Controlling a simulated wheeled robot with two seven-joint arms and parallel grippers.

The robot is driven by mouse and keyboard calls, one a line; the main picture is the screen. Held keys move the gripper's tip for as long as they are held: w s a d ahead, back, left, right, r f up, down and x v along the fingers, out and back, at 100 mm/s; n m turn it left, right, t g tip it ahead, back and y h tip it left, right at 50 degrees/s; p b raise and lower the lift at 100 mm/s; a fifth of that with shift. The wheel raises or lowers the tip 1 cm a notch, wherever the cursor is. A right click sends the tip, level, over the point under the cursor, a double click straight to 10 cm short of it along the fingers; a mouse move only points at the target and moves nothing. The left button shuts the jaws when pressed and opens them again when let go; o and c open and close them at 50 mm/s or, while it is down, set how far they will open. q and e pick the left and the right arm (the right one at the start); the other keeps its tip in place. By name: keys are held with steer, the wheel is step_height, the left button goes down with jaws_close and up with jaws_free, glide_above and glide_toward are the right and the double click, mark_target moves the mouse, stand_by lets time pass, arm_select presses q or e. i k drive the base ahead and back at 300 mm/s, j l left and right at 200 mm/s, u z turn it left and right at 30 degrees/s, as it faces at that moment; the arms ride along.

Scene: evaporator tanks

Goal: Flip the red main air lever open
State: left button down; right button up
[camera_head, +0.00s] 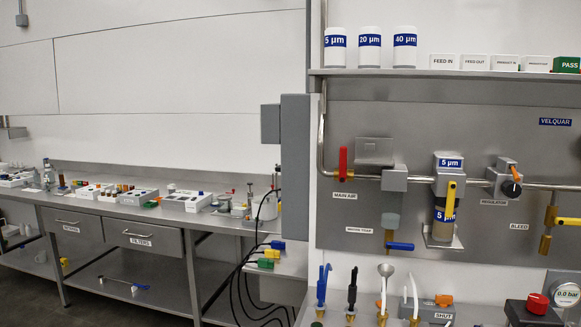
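The red main air lever (343,161) is at the left end of the steel panel on the right side of the head view. It stands upright, across the horizontal pipe (366,177). The MAIN AIR label (345,196) is just below it. Neither of my grippers is in view, and nothing touches the lever.
Right of the lever are a grey block (394,178), a 5 µm filter (447,200) with a yellow lever, and a regulator (504,178). A blue lever (399,246) sits below. A grey box (295,150) is on the left. Space before the lever looks clear.

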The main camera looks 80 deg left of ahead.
mark_target(343, 151)
steer(key=u, duration=2.3)
